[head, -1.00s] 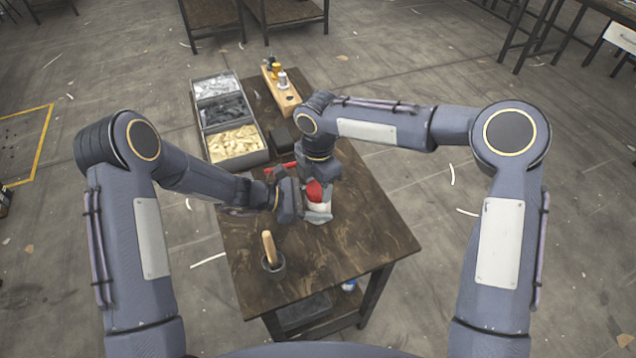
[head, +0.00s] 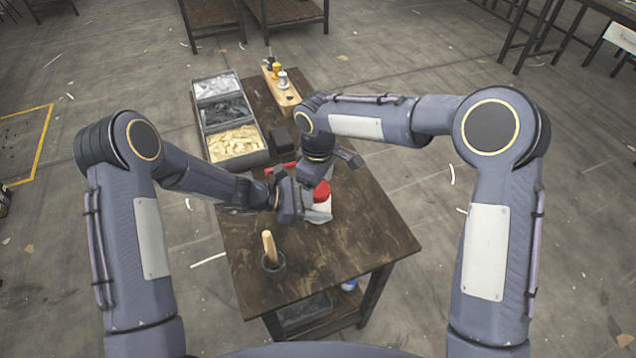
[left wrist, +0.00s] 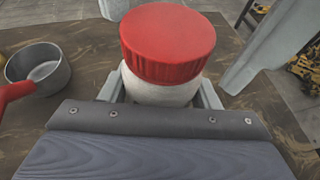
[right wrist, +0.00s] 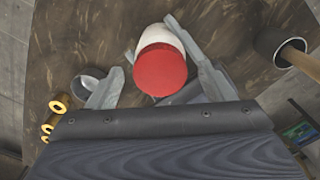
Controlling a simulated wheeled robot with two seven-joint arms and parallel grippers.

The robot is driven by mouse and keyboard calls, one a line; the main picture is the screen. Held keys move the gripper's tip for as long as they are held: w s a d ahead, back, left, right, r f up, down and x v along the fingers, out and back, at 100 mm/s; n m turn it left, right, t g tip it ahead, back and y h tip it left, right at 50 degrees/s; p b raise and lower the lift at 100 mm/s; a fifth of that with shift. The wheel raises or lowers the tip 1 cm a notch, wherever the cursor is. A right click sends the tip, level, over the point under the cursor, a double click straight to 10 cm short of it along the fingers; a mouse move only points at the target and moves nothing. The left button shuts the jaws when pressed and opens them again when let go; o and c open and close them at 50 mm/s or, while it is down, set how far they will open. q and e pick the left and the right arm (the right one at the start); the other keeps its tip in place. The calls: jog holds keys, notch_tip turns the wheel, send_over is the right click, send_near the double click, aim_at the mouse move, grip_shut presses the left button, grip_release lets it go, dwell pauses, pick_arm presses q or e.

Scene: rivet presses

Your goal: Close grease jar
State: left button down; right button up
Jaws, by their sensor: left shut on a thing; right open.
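The grease jar has a white body (left wrist: 160,92) and a red ribbed lid (left wrist: 168,42). The lid sits on top of the jar and looks level in the left wrist view. In the head view the red lid (head: 322,191) shows between my two hands over the table. My left gripper (left wrist: 160,97) is shut on the white body, one finger on each side below the lid. My right gripper (right wrist: 158,65) is open, its fingers spread either side of the lid (right wrist: 160,70) and apart from it. The jar's underside is hidden.
A small metal pot (left wrist: 40,70) with a red handle stands beside the jar. A dark cup (head: 272,265) holding a wooden-handled tool is near the front. A three-part bin (head: 262,157) and a wooden block (head: 286,101) lie at the back. The table's right side (head: 370,220) is clear.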

jog(key=shift+r, duration=0.1)
notch_tip(320, 180, up, 12)
dwell(0.4)
pick_arm(q)
jog(key=shift+c, duration=2.1)
grip_release()
jog(key=b+v, duration=0.1)
jog(key=v, duration=0.6)
jog(key=shift+a+r, duration=0.1)
jog(key=shift+a, duration=0.3)
pick_arm(e)
jog(key=shift+f, duration=0.65)
pick_arm(q)
jog(key=shift+r, duration=0.1)
pick_arm(e)
jog(key=shift+r, duration=0.1)
